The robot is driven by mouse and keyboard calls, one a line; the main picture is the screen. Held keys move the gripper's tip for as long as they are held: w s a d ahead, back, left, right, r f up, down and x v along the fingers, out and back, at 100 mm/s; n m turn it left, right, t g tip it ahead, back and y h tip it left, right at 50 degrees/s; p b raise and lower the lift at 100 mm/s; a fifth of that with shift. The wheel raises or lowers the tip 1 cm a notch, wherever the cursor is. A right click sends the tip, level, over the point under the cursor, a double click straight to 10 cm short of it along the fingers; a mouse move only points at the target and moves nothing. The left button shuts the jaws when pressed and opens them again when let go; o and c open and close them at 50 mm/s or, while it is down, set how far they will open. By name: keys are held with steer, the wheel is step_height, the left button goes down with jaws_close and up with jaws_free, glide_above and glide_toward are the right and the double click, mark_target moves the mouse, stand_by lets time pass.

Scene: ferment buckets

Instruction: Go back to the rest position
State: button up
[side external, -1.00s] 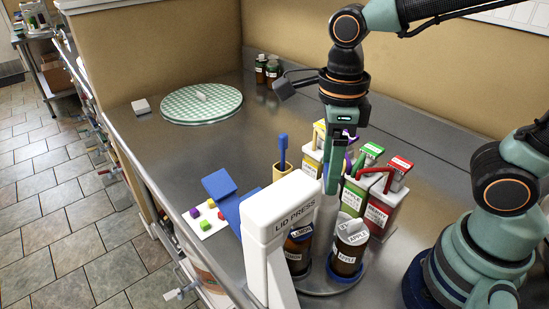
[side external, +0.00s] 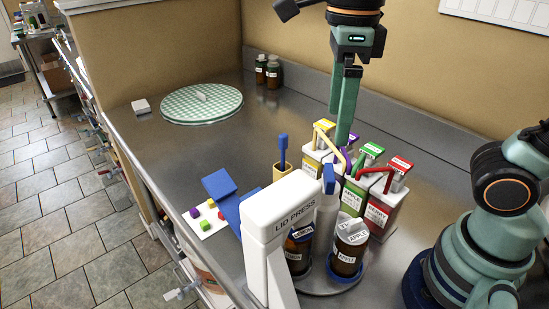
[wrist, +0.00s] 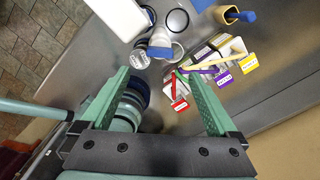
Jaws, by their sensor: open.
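My gripper (side external: 345,97) is open and empty, raised above the back of the white dispenser bins in the side external view, fingers pointing down. In the wrist view my gripper (wrist: 163,95) shows its two green fingers spread wide, with nothing held between them. Below it stand the bins with coloured handles: a yellow one (side external: 316,152), a green one (side external: 355,197) and a red one (side external: 383,210). The fingers are apart from everything on the counter.
The white lid press (side external: 280,210) stands in front, beside two labelled brown jars (side external: 346,258). A blue stand (side external: 228,195), a white board with coloured cubes (side external: 208,220) and a green checked round mat (side external: 180,105) lie left. The counter between the mat and bins is clear.

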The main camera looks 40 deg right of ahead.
steer(key=shift+r, duration=0.95)
steer(key=w+d+f+n+t, duration=0.1)
steer(key=d+n, duration=0.4)
steer(key=n, duration=0.8)
steer(key=w+d+f+n+t, duration=0.2)
steer(key=d+f+n+t, duration=0.2)
steer(key=n, duration=1)
step_height(320, 180, down, 2)
steer(key=shift+w+d+f+t, duration=0.2)
steer(key=shift+w+d+t, duration=0.1)
steer(key=shift+d, duration=0.2)
